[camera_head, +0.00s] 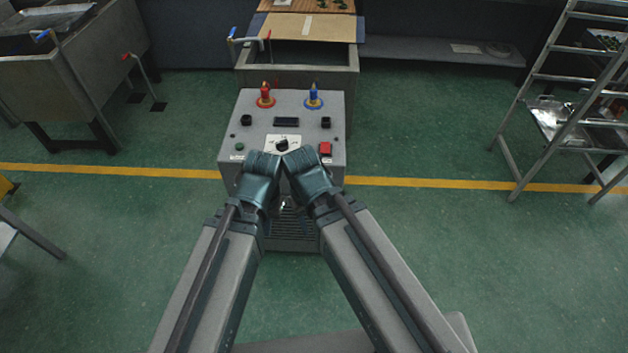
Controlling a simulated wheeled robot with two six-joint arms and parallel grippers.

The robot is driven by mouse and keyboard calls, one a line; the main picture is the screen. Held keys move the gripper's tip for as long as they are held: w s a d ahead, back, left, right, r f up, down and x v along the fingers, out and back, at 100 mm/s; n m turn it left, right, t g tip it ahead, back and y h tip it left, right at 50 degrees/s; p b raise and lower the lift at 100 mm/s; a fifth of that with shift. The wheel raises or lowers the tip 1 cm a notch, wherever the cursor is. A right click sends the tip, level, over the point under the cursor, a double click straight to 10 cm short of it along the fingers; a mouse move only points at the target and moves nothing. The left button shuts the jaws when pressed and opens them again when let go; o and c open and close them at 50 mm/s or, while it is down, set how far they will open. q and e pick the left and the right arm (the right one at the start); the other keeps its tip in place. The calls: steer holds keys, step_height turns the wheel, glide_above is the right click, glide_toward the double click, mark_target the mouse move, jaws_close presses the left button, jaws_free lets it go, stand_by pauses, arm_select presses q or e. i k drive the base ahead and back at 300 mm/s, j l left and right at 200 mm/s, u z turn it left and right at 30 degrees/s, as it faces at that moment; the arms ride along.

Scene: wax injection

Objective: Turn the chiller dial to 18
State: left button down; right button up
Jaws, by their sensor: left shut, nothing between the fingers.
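The chiller (255,125) is a grey box with a sloped control panel, in the middle of the head view. Its black dial (282,145) sits on a white scale plate near the panel's lower edge; the scale figures are too small to read. My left gripper (266,158) is shut and empty, just below and left of the dial. My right gripper (298,158) is just below and right of the dial, its fingers too bunched to tell open from shut. The grippers nearly meet and cover the panel's lower front edge. I cannot tell whether either touches the dial.
The panel also carries a red valve (265,95), a blue valve (313,97), a small dark display (286,122), a red switch (325,149) and a green button (240,146). A metal tank (330,78) stands behind.

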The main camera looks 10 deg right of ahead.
mark_target(281, 147)
steer(key=u, duration=1.3)
steer(key=z, duration=1.3)
steer(key=i+l+z, duration=0.15)
steer(key=i, duration=0.25)
steer(key=i+l+z, duration=0.15)
steer(key=i, duration=0.3)
